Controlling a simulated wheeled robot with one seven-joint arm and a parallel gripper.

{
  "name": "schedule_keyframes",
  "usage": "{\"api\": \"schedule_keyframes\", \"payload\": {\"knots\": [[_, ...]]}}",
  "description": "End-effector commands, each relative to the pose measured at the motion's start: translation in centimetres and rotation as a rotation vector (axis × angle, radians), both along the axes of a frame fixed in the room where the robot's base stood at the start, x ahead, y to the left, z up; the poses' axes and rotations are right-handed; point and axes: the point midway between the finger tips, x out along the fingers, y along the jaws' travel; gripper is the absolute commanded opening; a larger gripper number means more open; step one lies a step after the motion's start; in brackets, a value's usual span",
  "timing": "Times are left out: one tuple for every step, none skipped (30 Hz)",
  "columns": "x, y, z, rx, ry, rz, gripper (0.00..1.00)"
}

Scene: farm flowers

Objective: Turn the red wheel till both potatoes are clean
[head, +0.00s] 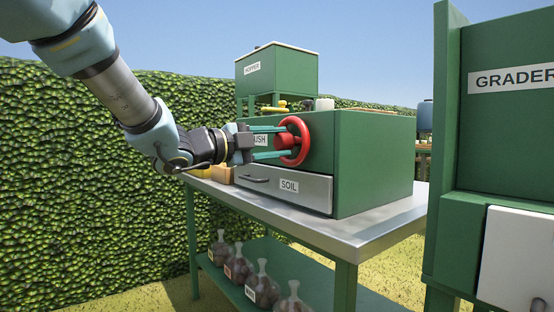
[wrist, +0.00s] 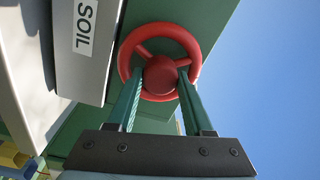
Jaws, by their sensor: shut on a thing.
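The red wheel (head: 294,141) is on the front of a green box-shaped machine (head: 372,160) on a metal-topped table. My gripper (head: 285,142) reaches it from the left, with its two long fingers at the wheel. In the wrist view the red wheel (wrist: 160,62) shows its rim, spokes and round hub. The fingertips of my gripper (wrist: 160,78) are at either side of the hub, inside the rim, shut on the wheel. No potatoes can be made out in either view.
A drawer marked SOIL (head: 284,189) is below the wheel. A green hopper (head: 277,72) stands behind the machine. A green cabinet marked GRADER (head: 500,140) stands at the right. Several sacks or jars (head: 262,287) sit on the lower shelf. A hedge (head: 80,190) runs behind.

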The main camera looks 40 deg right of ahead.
Motion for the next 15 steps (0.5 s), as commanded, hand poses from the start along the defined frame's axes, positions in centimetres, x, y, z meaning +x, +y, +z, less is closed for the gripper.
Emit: {"api": "schedule_keyframes", "payload": {"knots": [[0.01,0.04,-0.71,-0.003,-0.046,0.0,0.0],[0.02,0.04,-0.68,-0.005,-0.073,0.0,0.0],[0.0,0.05,-0.67,-0.007,-0.112,0.001,0.0],[-0.01,0.05,-0.69,-0.009,-0.14,0.0,0.0],[-0.01,0.04,-0.7,-0.01,-0.168,0.0,0.0],[0.02,0.03,-0.68,-0.012,-0.204,0.0,0.0],[0.02,0.03,-0.7,-0.013,-0.231,0.0,0.0],[0.02,0.03,-0.72,-0.014,-0.257,0.0,0.0],[0.01,0.03,-0.71,-0.016,-0.291,0.0,0.0],[0.01,0.02,-0.67,-0.018,-0.316,0.0,0.0],[0.0,0.03,-0.64,-0.019,-0.341,-0.001,0.0],[-0.01,0.03,-0.63,-0.021,-0.372,-0.001,0.0],[-0.01,0.03,-0.62,-0.023,-0.394,-0.001,0.0],[0.01,0.03,-0.62,-0.023,-0.414,0.0,0.0],[0.01,0.02,-0.6,-0.025,-0.442,0.0,0.0]]}}
